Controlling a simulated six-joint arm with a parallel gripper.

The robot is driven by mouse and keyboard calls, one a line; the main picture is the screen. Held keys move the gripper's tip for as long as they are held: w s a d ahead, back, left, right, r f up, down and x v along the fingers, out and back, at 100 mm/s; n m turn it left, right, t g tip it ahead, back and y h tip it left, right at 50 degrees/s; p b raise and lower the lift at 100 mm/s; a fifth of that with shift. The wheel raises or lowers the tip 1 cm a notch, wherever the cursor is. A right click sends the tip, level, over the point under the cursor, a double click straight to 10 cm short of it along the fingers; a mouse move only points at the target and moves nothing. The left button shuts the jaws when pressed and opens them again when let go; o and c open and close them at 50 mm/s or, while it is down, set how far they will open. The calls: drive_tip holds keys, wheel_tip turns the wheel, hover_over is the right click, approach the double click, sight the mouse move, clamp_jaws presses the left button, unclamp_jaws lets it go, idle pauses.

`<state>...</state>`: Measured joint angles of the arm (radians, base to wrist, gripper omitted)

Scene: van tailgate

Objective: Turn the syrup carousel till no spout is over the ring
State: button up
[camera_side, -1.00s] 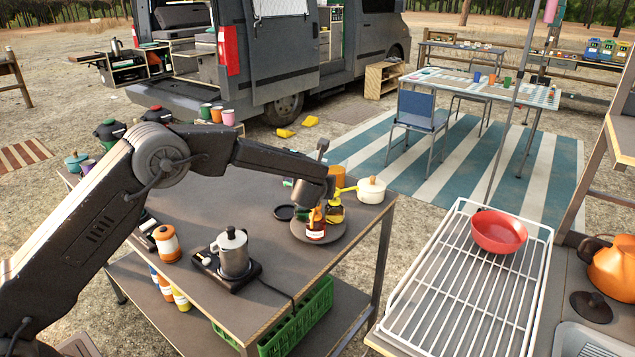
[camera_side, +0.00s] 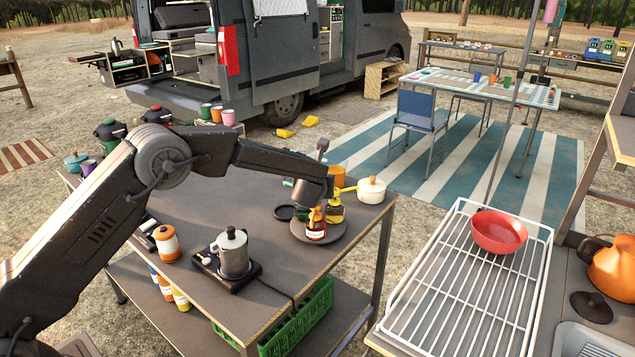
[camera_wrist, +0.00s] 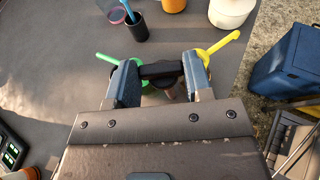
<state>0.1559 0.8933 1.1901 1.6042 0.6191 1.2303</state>
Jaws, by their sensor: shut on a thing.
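The syrup carousel (camera_side: 335,236) is a round grey turntable near the table's right end in the side view. An amber bottle with an orange top (camera_side: 316,224) and a yellow-topped bottle (camera_side: 335,212) stand on it. In the wrist view a green spout (camera_wrist: 106,57) points left and a yellow spout (camera_wrist: 226,42) points up and right. My gripper (camera_wrist: 160,72) is over the carousel, shut on a dark bar-like handle (camera_wrist: 160,69) between its fingers. It hides much of the carousel.
A white pot (camera_side: 371,189) and an orange mug (camera_wrist: 173,4) stand behind the carousel. A dark cup with a blue stick (camera_wrist: 132,27) is close by. A moka pot (camera_side: 233,252) on a burner and an orange canister (camera_side: 167,243) stand in front and left.

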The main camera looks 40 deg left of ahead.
drive_tip(key=shift+c, duration=0.6)
drive_tip(key=shift+d+n+g, duration=0.1)
drive_tip(key=shift+n+g, duration=0.2)
drive_tip(key=n+g+y, duration=0.1)
drive_tip(key=n+y, duration=0.1)
drive_tip(key=shift+w+d+n+g+y, duration=0.15)
drive_tip(key=shift+w+n+g+y, duration=0.05)
drive_tip(key=shift+n+g+y, duration=0.2)
drive_tip(key=shift+w+n+g+y, duration=0.1)
drive_tip(key=shift+n+g+y, duration=1)
drive_tip(key=shift+n+g, duration=0.45)
drive_tip(key=shift+n+g+y, duration=0.4)
drive_tip(key=shift+n+g, duration=0.15)
drive_tip(key=shift+g, duration=0.1)
drive_tip(key=o, duration=1.3)
